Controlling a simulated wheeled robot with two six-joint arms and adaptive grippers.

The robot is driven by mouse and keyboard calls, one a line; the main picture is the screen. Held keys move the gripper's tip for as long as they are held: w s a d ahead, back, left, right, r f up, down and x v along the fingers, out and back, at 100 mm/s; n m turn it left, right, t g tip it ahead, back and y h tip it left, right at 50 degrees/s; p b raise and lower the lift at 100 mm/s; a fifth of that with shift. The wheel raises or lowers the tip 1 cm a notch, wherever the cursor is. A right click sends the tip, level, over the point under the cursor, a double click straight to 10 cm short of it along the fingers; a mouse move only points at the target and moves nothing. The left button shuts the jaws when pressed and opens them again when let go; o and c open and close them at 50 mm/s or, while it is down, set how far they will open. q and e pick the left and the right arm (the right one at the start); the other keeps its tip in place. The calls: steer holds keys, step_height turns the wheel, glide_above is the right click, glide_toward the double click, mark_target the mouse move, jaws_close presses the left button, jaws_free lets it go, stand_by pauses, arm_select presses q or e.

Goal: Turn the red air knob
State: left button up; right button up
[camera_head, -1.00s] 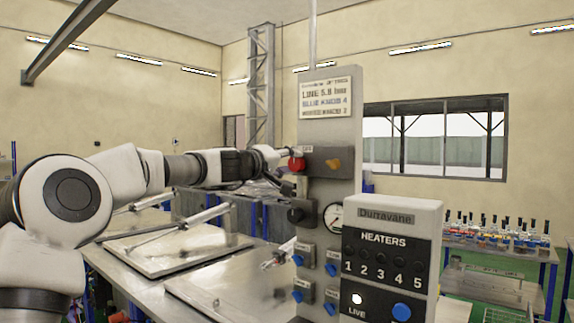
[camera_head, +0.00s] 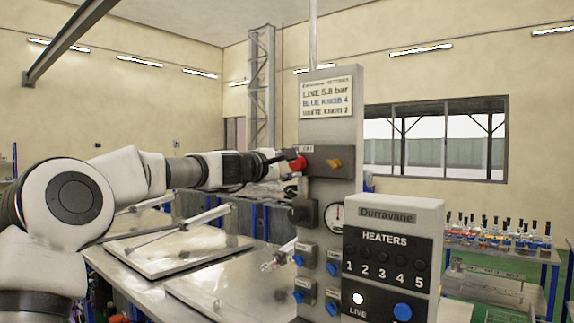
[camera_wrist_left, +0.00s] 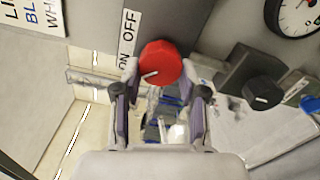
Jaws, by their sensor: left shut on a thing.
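The red air knob (camera_head: 299,163) sits on the upper left of the grey panel post (camera_head: 331,130). In the left wrist view the knob (camera_wrist_left: 160,60) is a red, many-sided cap with a white mark toward its lower left, beside a white ON/OFF label (camera_wrist_left: 129,36). My left gripper (camera_head: 290,158) reaches in from the left and is shut on the knob. Its two fingers also show in the left wrist view (camera_wrist_left: 163,84), one on each side below the knob. My right gripper is not in view.
A black knob (camera_head: 303,212) and a round gauge (camera_head: 335,216) sit below the red knob. An orange knob (camera_head: 334,163) is close on its right. A heaters box (camera_head: 390,210) stands in front at right. Metal lids (camera_head: 175,250) lie on the table.

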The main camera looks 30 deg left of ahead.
arm_select(q)
steer(key=shift+r+n, duration=0.25)
steer(key=shift+n, duration=0.15)
